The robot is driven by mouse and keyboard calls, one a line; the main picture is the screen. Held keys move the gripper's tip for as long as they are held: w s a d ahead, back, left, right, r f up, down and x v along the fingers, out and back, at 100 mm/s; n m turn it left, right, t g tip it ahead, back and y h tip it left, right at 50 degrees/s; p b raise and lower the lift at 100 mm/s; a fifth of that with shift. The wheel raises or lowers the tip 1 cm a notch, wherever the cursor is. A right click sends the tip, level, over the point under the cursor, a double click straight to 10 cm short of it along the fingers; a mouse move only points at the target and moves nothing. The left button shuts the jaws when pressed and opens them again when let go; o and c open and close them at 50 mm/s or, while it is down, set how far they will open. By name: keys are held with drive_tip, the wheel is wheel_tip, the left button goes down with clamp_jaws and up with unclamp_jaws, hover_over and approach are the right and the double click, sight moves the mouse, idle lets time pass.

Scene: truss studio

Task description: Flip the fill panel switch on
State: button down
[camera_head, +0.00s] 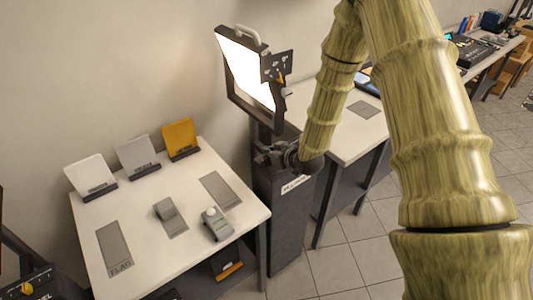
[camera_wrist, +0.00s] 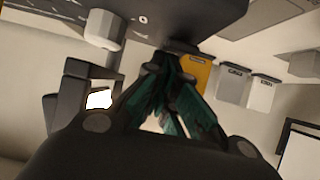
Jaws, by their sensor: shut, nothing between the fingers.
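The fill panel (camera_head: 247,68) stands on a dark post in the head view. Its face glows bright white in a dark frame. A small dark control plate (camera_head: 277,66) sits at its upper right, with a yellow switch lever (camera_head: 281,77) on it. My gripper (camera_head: 264,157) is below the panel, beside the post and apart from the control plate. In the wrist view my gripper's dark fingers (camera_wrist: 172,62) are together and hold nothing. Its tips are close to a dark surface, and I cannot tell whether they touch it.
A white table (camera_head: 150,255) at left carries several cards, including an orange card (camera_head: 180,139), and a grey device with a white knob (camera_head: 214,223). A dark pedestal (camera_head: 285,225) stands under the panel. A second table (camera_head: 340,135) is behind my arm.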

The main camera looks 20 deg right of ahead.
drive_tip(key=shift+s+d+r, duration=0.1)
drive_tip(key=shift+s+d, duration=0.1)
drive_tip(key=shift+s, duration=0.35)
wheel_tip(320, 180, up, 5)
drive_tip(key=p, duration=0.2)
drive_tip(key=shift+w+f+p, duration=0.1)
drive_tip(key=shift+f+p, duration=0.1)
drive_tip(key=shift+p, duration=0.15)
drive_tip(key=shift+s+f+b, duration=0.15)
drive_tip(key=shift+s+b, duration=0.15)
drive_tip(key=shift+b, duration=0.2)
drive_tip(key=s+d+r+b, duration=0.2)
drive_tip(key=s+r+b, duration=0.1)
drive_tip(key=s+r, duration=0.3)
drive_tip(key=shift+r, duration=0.35)
drive_tip(key=shift+s, duration=0.15)
